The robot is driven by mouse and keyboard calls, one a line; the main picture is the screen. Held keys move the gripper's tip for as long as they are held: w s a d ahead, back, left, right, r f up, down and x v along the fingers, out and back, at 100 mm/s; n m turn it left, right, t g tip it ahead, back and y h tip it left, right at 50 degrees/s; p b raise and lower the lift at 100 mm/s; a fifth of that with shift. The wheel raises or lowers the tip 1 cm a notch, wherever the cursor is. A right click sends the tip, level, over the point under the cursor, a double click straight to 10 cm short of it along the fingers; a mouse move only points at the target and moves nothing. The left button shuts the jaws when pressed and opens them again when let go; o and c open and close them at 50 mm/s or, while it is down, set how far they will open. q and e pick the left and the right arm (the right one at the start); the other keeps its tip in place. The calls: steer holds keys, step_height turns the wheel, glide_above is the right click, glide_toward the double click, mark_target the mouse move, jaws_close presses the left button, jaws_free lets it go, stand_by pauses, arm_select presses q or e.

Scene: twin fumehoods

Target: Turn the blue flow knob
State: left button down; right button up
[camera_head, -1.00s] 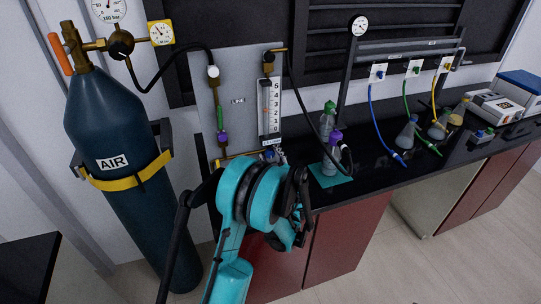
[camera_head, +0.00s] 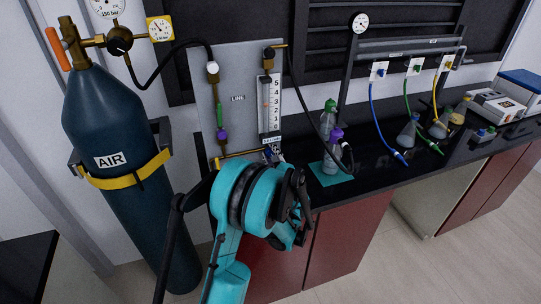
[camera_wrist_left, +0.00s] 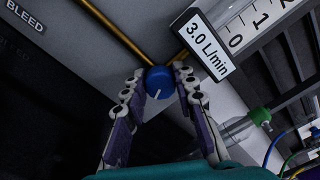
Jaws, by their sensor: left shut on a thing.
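The blue flow knob (camera_wrist_left: 158,81) sits in the middle of the left wrist view, below the brass tubes and beside the "3.0 L/min" label (camera_wrist_left: 208,45). A white line on its face points down, slightly left. My left gripper (camera_wrist_left: 160,79) has one finger on each side of the knob and is shut on it. In the head view, the teal left arm reaches to the foot of the flow meter (camera_head: 269,104), and its wrist hides most of the gripper (camera_head: 274,155). My right gripper is in neither view.
A dark AIR cylinder (camera_head: 115,130) with a yellow strap stands left of the panel (camera_head: 238,75). Bottles on a teal mat (camera_head: 331,177) stand close right of the arm. Flasks and hoses are farther along the black bench.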

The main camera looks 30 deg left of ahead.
arm_select(q)
steer(key=shift+n, duration=0.8)
steer(key=c, duration=1.2)
jaws_free()
steer(key=shift+d, duration=0.1)
steer(key=v, duration=1.1)
steer(key=shift+s+d, duration=0.25)
steer(key=shift+s, duration=0.1)
